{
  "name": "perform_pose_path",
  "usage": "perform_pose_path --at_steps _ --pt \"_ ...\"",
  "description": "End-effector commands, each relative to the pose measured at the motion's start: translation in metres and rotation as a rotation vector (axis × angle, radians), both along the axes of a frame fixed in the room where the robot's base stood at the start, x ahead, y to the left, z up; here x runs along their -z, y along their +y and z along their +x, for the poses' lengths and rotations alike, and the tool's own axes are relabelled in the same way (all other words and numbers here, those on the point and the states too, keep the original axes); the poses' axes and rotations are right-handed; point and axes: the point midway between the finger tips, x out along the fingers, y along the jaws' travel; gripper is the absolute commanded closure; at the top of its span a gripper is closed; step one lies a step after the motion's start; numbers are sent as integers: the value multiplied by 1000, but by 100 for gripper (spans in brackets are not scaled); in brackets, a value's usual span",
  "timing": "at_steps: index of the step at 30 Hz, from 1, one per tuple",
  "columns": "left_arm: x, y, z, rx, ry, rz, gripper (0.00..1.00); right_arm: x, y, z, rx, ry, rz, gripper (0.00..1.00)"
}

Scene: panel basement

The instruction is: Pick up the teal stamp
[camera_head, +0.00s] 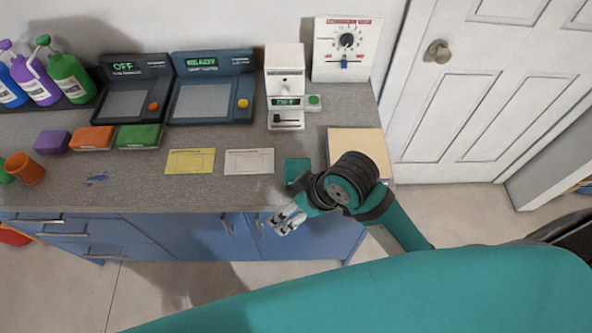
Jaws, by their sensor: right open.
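A small teal square item (296,168) lies on the grey counter, right of the white card, and is the only loose teal thing I see, so I take it for the teal stamp. My right wrist hides its lower right part. My right gripper (284,221) is at the counter's front edge, below the teal item in the picture and apart from it. Its fingers are open, and I see nothing between them. My left gripper is not in view.
A yellow card (190,161) and a white card (249,162) lie flat left of the teal item. A tan folder (372,145) lies right of it, partly behind my right arm. A white device (286,84) stands behind. Purple, orange and green blocks (139,136) sit left.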

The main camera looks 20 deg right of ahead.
Motion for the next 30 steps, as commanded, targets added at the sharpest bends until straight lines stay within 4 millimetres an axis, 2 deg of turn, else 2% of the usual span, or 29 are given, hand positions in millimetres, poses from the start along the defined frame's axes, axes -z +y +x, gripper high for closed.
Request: perform_pose_path --at_steps 1,6,9,11,15,21,24,27,30 --pt "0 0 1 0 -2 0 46 -10 8 9 -58 -18 -2 10" --pt "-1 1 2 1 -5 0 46 -35 33 33 -285 -30 -37 10" --pt "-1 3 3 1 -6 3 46 -52 37 47 -429 -18 -102 10" --pt "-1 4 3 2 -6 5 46 -62 33 56 -501 -2 -151 10" --pt "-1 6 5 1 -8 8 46 -88 9 76 -615 57 -279 10" --pt "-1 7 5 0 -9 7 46 -126 -31 95 -664 147 -404 10" --pt "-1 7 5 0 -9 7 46 -138 -42 99 -667 174 -431 10" --pt "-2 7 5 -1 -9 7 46 -139 -46 100 -668 189 -440 10" --pt "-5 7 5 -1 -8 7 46 -128 -47 99 -670 192 -440 10"
